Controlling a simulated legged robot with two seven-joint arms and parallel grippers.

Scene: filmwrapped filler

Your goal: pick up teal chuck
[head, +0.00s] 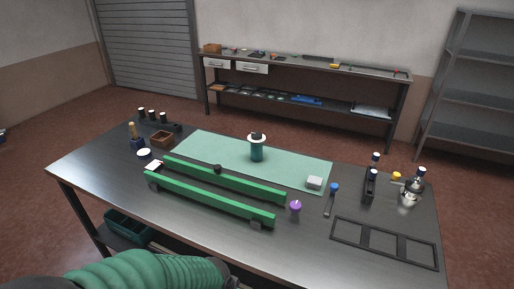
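A teal cylinder with a white disc and a dark knob on top, which looks like the teal chuck (257,154), stands upright on the green mat (203,145). The mat lies on the far middle part of the dark metal table. No gripper touches the chuck. Neither of my grippers is in view. A green ribbed sleeve, apparently part of my own arm, shows at the bottom left edge.
Two long green rails (210,200) lie on the table (330,205) in front of the mat. A purple-topped piece (295,207), a blue-topped tool (333,198) and a black frame (384,243) lie to the right.

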